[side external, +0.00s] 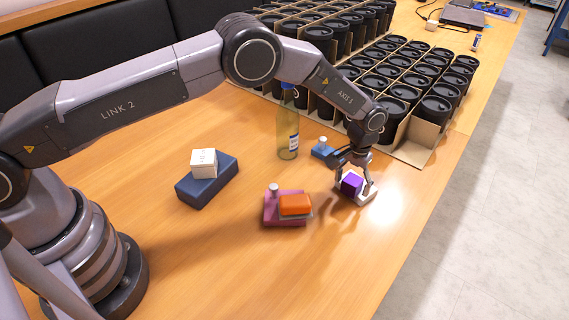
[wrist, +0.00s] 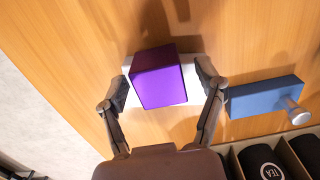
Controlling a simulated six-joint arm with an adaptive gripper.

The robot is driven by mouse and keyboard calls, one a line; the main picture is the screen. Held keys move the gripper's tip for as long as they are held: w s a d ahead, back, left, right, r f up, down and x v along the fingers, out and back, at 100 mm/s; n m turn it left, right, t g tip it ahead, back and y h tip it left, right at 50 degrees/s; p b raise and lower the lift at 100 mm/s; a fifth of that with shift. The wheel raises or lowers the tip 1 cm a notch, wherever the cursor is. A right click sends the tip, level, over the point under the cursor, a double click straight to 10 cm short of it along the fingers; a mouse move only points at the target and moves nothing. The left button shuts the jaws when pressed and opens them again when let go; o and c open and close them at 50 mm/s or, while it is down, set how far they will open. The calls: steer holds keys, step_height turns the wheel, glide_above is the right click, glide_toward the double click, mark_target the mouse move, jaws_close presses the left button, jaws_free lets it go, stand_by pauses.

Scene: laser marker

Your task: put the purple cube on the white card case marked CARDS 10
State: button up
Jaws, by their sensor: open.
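The purple cube (side external: 351,183) rests on a white flat case (side external: 372,194) near the right edge of the table. In the wrist view the cube (wrist: 159,77) sits over the white case (wrist: 190,97), which shows around its sides. The case's marking cannot be read. My gripper (side external: 356,184) is down around the cube. Its two fingers (wrist: 162,82) stand apart, one on either side of the cube, with a gap visible between each finger and the cube.
A blue block with a knob (side external: 322,150) lies just behind the case. Left of it are a pink block (side external: 270,213) bearing an orange block (side external: 296,205), a glass bottle (side external: 288,130), and a dark blue box (side external: 207,182) with a white cube (side external: 204,163). Black cups in cardboard trays (side external: 418,145) fill the back.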

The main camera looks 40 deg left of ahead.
step_height(320, 180, up, 12)
step_height(320, 180, up, 14)
steer(key=t, duration=0.1)
glide_above(353, 180)
steer(key=s+a, duration=0.2)
steer(key=a, duration=0.5)
steer(key=s+a+r+t, duration=0.2)
steer(key=s+a+r, duration=0.7)
steer(key=r, duration=0.2)
steer(key=s+a+r+t, duration=0.1)
steer(key=s+a+r, duration=0.1)
steer(key=s+a, duration=0.35)
steer(key=s+a+r, duration=0.2)
steer(key=s, duration=0.6)
steer(key=s+a+f, duration=0.1)
steer(key=s, duration=0.5)
steer(key=s+a+f+t, duration=0.1)
steer(key=s+a+f, duration=0.1)
steer(key=s, duration=0.4)
steer(key=shift+t, duration=0.3)
steer(key=shift+o, duration=0.5)
steer(key=shift+s, duration=0.1)
